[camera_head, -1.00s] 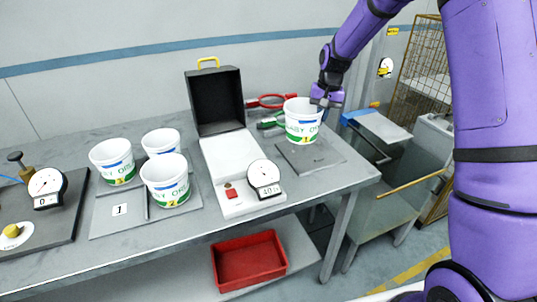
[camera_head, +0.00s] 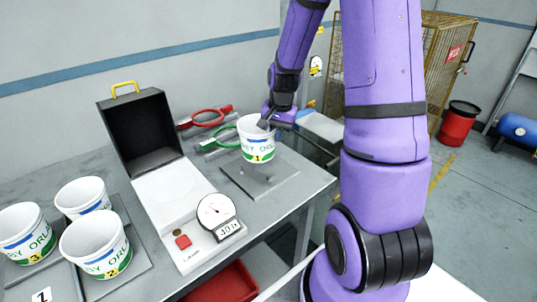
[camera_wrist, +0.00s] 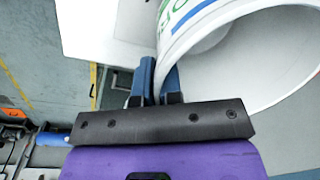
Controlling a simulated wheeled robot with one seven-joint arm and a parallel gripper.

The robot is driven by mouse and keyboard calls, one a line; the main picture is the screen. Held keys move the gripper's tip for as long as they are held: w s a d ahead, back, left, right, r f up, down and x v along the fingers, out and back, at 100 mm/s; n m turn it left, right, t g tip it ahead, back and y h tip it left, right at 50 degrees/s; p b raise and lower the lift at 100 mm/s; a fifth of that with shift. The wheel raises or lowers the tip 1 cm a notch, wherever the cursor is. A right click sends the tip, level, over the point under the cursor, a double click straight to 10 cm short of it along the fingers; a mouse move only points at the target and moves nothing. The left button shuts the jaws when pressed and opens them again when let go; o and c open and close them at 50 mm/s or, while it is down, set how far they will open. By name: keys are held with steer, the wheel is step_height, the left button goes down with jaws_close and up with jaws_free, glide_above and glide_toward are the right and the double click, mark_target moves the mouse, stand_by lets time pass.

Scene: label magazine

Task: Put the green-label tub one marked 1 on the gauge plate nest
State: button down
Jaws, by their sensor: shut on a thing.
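The white tub marked 1 (camera_head: 256,146), with green lettering and a yellow number spot, is upright at the back of a flat grey plate (camera_head: 285,187). Small raised or dark spots show on the plate in front of the tub. I cannot tell whether the tub's base touches the plate or hangs just above it. My gripper (camera_head: 269,121) is shut on the tub's right rim. In the wrist view the two blue fingers (camera_wrist: 160,82) pinch the wall of the tub (camera_wrist: 240,40), whose open mouth fills the upper right.
Several white tubs, including tub 2 (camera_head: 95,246) and tub 3 (camera_head: 25,232), stand at the left. A white scale with a dial (camera_head: 215,211) and an open black case (camera_head: 145,135) stand beside the plate. Red (camera_head: 208,117) and green (camera_head: 220,143) tools lie behind. A red bin (camera_head: 225,285) is below.

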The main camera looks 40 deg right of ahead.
steer(key=shift+f, duration=3.15)
steer(key=c, duration=1.3)
jaws_free()
steer(key=shift+f, duration=0.1)
steer(key=shift+d, duration=0.1)
steer(key=s+a+r+n, duration=0.1)
steer(key=s+a+r, duration=0.1)
steer(key=r, duration=0.7)
steer(key=s+a+r+n, duration=0.1)
steer(key=a+r, duration=0.1)
steer(key=r, duration=0.8)
steer(key=s+a+r+n+t, duration=0.2)
steer(key=s+a+r+n, duration=0.2)
steer(key=s, duration=0.5)
steer(key=s+a+r+n+t, duration=0.2)
steer(key=s+a+r+n, duration=0.3)
steer(key=s+a+r, duration=0.3)
steer(key=shift+s+a+r+h, duration=0.25)
steer(key=shift+s+h, duration=0.15)
steer(key=shift+s, duration=0.5)
